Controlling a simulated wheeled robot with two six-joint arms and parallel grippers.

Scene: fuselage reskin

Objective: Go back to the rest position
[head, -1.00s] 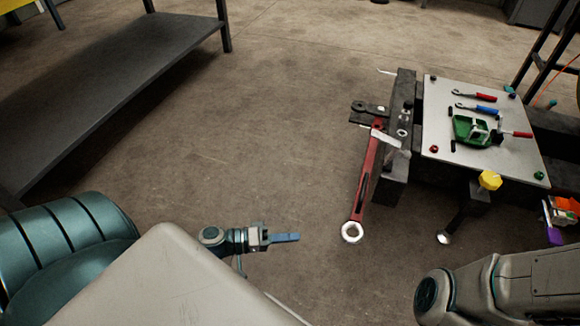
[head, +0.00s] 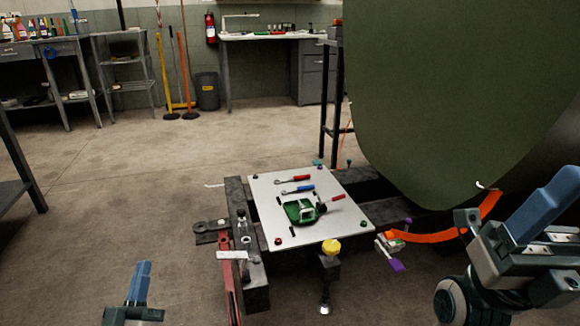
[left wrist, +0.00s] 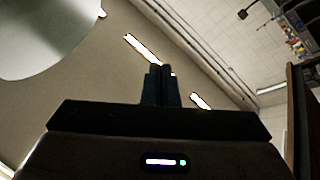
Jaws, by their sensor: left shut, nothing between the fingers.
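My left gripper (head: 140,275) shows at the bottom left of the head view. Its blue fingers point up and are shut with nothing between them. The left wrist view shows the same left gripper (left wrist: 161,80) with its two dark fingers together, against the ceiling and bright lamps. My right gripper (head: 548,205) is raised at the right edge of the head view, its blue finger part tilted up. I cannot tell whether it is open or shut. Both grippers are in the air, apart from the work stand.
A grey plate (head: 330,210) with ratchets and a green tool lies on a dark stand at the centre. A red wrench (head: 228,275) hangs at its left side. Floor at left is clear.

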